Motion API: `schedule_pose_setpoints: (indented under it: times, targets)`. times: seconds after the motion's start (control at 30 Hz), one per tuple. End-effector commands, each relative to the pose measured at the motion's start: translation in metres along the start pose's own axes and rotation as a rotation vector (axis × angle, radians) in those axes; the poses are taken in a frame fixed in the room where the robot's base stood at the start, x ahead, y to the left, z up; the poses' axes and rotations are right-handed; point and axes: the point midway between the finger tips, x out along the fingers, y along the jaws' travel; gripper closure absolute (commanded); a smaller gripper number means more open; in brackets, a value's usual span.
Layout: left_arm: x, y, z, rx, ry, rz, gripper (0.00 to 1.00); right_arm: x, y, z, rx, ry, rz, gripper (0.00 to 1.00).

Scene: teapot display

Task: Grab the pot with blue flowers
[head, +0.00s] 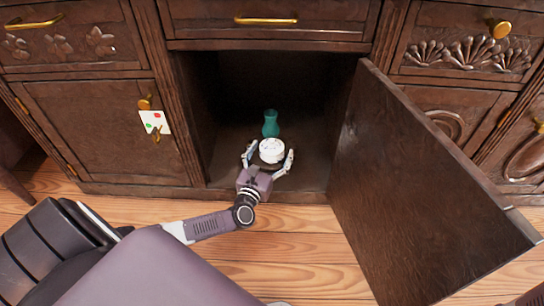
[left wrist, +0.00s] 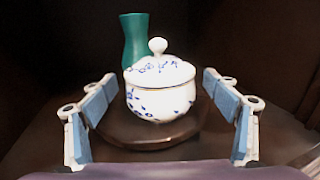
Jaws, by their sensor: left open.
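The white lidded pot with blue flowers (head: 271,150) stands upright inside the open cabinet, near its front. In the left wrist view the pot (left wrist: 160,95) shows a round knob on its lid and sits on a dark round base (left wrist: 125,132). My left gripper (head: 268,155) is open, with one finger on each side of the pot. In the left wrist view a gap shows between each finger and the pot. My right gripper is not in view.
A teal vase (head: 271,124) stands just behind the pot. The open cabinet door (head: 420,190) swings out at the right. Cabinet side walls enclose the space. A white card (head: 154,122) hangs on the closed left door. Wooden floor (head: 300,245) lies in front.

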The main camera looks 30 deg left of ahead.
Motion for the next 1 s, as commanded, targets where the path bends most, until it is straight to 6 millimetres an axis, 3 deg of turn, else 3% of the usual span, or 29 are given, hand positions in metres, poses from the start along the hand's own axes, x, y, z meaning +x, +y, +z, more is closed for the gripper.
schedule_pose_setpoints:
  times: [0.27, 0.73, 1.0]
  targets:
    - [0.0028, 0.0, 0.0006, 0.001, 0.001, 0.0, 0.2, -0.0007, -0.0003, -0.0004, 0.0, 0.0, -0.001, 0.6]
    - [0.0025, -0.0001, 0.0003, 0.001, 0.001, -0.001, 0.71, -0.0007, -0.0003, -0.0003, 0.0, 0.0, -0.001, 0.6]
    - [0.0028, -0.0001, 0.0025, 0.0, -0.001, 0.0, 0.71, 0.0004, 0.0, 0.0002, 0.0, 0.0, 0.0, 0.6]
